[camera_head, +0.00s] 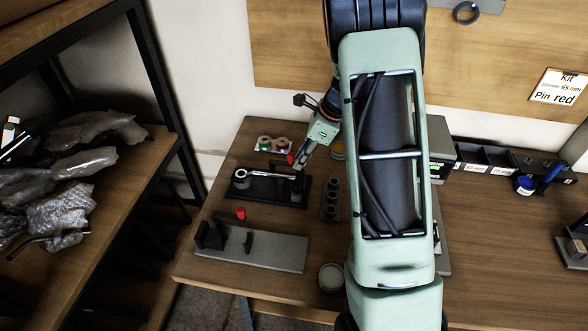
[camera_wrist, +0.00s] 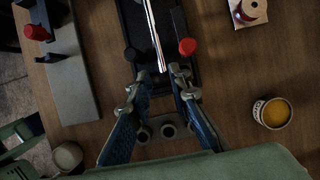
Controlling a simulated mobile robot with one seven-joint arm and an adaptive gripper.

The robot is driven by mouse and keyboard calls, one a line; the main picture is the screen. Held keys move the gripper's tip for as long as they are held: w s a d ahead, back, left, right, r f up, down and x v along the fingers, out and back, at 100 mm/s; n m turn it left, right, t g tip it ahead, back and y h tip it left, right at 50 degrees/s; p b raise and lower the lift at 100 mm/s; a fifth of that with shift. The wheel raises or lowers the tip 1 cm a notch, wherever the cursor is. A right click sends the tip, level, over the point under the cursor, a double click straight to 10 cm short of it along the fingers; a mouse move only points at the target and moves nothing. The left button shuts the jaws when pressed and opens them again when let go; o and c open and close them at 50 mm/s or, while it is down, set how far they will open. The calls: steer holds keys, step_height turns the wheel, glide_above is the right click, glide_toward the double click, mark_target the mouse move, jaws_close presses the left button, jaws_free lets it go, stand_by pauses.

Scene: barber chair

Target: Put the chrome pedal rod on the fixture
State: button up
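The chrome pedal rod (camera_wrist: 153,35) lies along a long black base (camera_wrist: 134,20). In the head view the rod (camera_head: 282,176) shows as a thin bright bar on that black base (camera_head: 262,200), with a ring-shaped end at the left. My gripper (camera_wrist: 160,80) is open, its fingers apart around the line of the rod's near end; I cannot tell whether they touch it. In the head view my gripper (camera_head: 297,165) is over the base's right end. A grey plate (camera_head: 270,252) with black uprights and a red knob (camera_head: 240,213) stands in front of the black base; I cannot tell which is the fixture.
Another red knob (camera_wrist: 187,46) is close to my right finger. A dark holder with several round holes (camera_head: 331,200) stands right of the base. An open yellow-filled tin (camera_wrist: 272,112) and a pale round container (camera_head: 331,278) stand nearby. A bagged-parts shelf (camera_head: 150,150) is left.

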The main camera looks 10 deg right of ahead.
steer(key=v, duration=0.3)
steer(key=shift+d+r, duration=0.15)
steer(key=shift+r, duration=0.1)
